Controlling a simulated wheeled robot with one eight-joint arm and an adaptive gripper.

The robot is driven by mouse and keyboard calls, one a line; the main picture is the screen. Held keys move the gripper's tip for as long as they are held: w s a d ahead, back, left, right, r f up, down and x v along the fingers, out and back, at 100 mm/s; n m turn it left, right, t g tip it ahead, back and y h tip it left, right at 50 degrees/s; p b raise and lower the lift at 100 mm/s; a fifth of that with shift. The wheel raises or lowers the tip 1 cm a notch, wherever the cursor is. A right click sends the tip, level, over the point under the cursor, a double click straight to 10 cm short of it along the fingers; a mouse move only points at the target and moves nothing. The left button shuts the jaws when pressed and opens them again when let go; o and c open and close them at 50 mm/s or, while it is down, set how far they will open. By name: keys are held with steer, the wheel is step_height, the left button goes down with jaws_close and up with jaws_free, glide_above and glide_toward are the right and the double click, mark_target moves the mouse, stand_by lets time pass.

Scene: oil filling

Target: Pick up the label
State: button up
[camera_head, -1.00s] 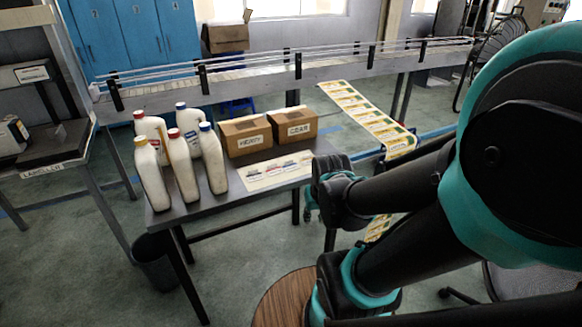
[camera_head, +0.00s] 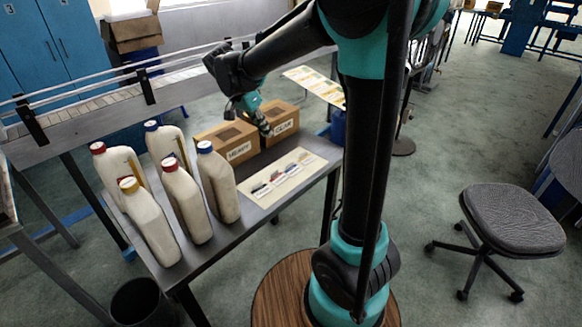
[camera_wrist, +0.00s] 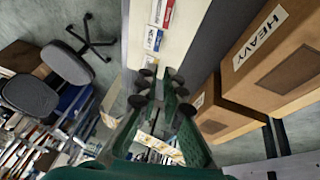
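Several small labels (camera_head: 275,180) with dark, red and blue prints lie in a row on a cream sheet (camera_head: 312,160) on the metal table. My gripper (camera_head: 265,128) is above the table, beside the boxes and behind the sheet in the head view. In the wrist view my gripper (camera_wrist: 160,90) has its two green fingers apart, with nothing visible between the dark pads. The cream sheet (camera_wrist: 185,35) runs up from the fingertips there, with a blue-and-white label (camera_wrist: 153,40) just beyond them. The fingers partly hide the nearest label.
Two cardboard boxes, one marked HEAVY (camera_head: 228,143) and another (camera_head: 284,120), stand close to my gripper. Several bottles (camera_head: 218,182) with coloured caps stand at the table's left. An office chair (camera_head: 512,218) stands right.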

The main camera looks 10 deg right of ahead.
mark_target(286, 169)
steer(key=x, duration=1.7)
steer(key=shift+w+d, duration=0.2)
jaws_close()
steer(key=shift+r, duration=0.15)
